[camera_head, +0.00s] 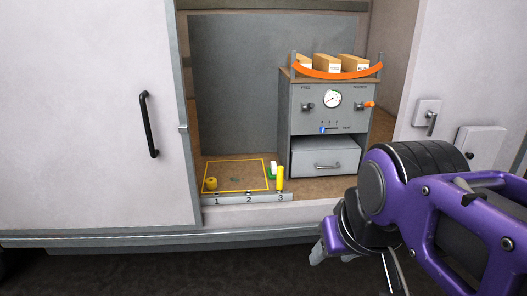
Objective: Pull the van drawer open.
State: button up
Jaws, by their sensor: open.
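My gripper (350,262) is at the lower right, on my purple arm, outside the van and below the sill. It is open, apart from the handle, and nothing shows in it. Part of it is hidden by my own wrist.
The cabinet has a gauge (332,98), knobs and an orange strap (338,74) across boxes on top. A yellow-outlined area (236,191) and a yellow cylinder (280,178) lie left of the drawer. A numbered rail (233,201) edges the floor. The sliding door (90,120) stands left.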

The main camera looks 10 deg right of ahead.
aim_at(347, 161)
jog(key=i+l, duration=1)
jog(key=l, duration=0.1)
